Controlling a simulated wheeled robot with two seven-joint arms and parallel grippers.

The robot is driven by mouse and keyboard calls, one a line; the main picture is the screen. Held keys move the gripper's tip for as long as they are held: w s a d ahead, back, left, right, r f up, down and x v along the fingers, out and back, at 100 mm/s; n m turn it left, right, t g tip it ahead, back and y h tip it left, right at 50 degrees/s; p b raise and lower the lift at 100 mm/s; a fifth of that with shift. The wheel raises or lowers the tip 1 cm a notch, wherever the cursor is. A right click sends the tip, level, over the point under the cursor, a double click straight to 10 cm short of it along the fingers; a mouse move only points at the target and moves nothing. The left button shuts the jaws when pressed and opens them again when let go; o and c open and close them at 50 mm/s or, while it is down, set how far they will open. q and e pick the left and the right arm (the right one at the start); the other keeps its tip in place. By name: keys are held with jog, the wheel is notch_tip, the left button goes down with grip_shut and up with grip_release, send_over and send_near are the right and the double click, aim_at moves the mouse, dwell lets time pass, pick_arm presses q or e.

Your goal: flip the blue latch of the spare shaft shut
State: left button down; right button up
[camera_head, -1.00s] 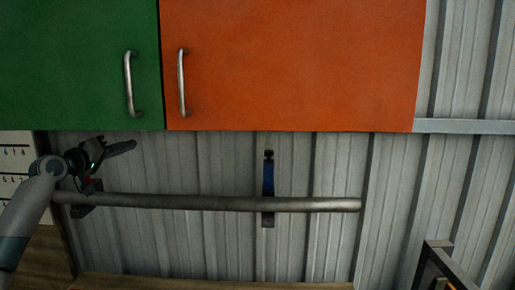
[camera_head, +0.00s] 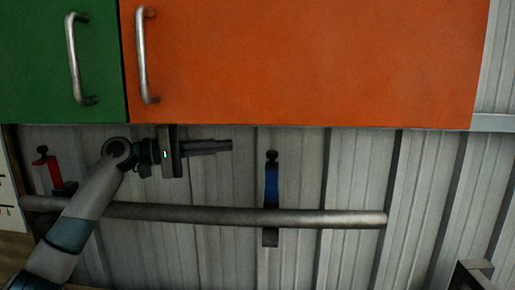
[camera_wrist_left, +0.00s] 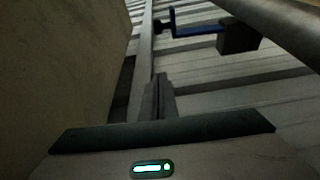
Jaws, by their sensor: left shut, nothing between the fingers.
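The spare shaft (camera_head: 330,218) is a long grey bar lying level along the corrugated wall. Its blue latch (camera_head: 271,184) stands upright above the bar at a dark bracket, with a dark knob on top. In the left wrist view the blue latch (camera_wrist_left: 196,31) shows near the top, beside the shaft (camera_wrist_left: 275,22). My left gripper (camera_head: 230,145) is shut and empty, pointing right, above the shaft and a little left of the latch, apart from it. It also shows in the left wrist view (camera_wrist_left: 158,78). My right gripper is not in view.
A red latch (camera_head: 46,170) stands open at the shaft's left end. Green (camera_head: 45,60) and orange (camera_head: 300,65) cabinets with metal handles hang close above the gripper. The wall right of the blue latch is clear. A dark frame (camera_head: 475,275) stands at lower right.

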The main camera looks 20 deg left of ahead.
aim_at(272, 159)
pick_arm(q)
jog(key=p+x, duration=0.5)
jog(key=x, duration=0.5)
jog(key=s+p, duration=0.1)
jog(key=s, duration=0.1)
jog(key=s+p, duration=0.1)
jog(key=s, duration=0.1)
jog(key=shift+d+f, duration=0.1)
jog(key=shift+d, duration=0.3)
